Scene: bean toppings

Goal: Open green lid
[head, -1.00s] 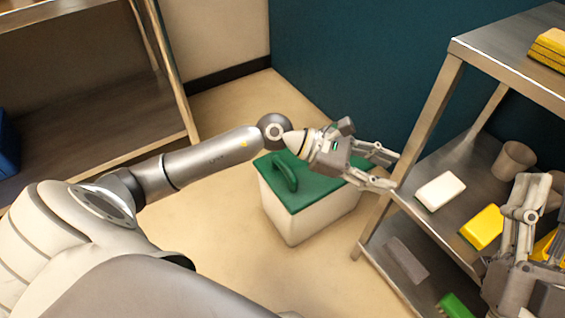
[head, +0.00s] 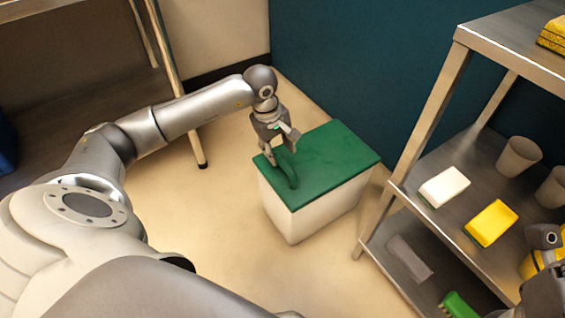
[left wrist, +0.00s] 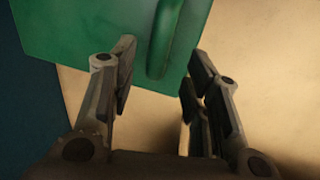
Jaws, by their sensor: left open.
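The green lid (head: 335,158) lies flat on a white bin (head: 318,212) on the floor, in the middle of the head view. A raised green handle (head: 288,168) stands near the lid's left edge. My left gripper (head: 283,150) is open and points down at the handle; its fingers partly hide the handle. In the left wrist view the handle (left wrist: 165,40) shows ahead of and between the two open fingers (left wrist: 158,78), on the green lid (left wrist: 90,30). Contact is not visible. My right gripper (head: 540,245) is only partly in view at the right edge.
A metal shelf rack (head: 410,200) stands right of the bin. It holds a white block (head: 444,186), a yellow sponge (head: 491,222) and cups (head: 519,156). A table leg (head: 188,110) is behind my left arm. The floor left of the bin is clear.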

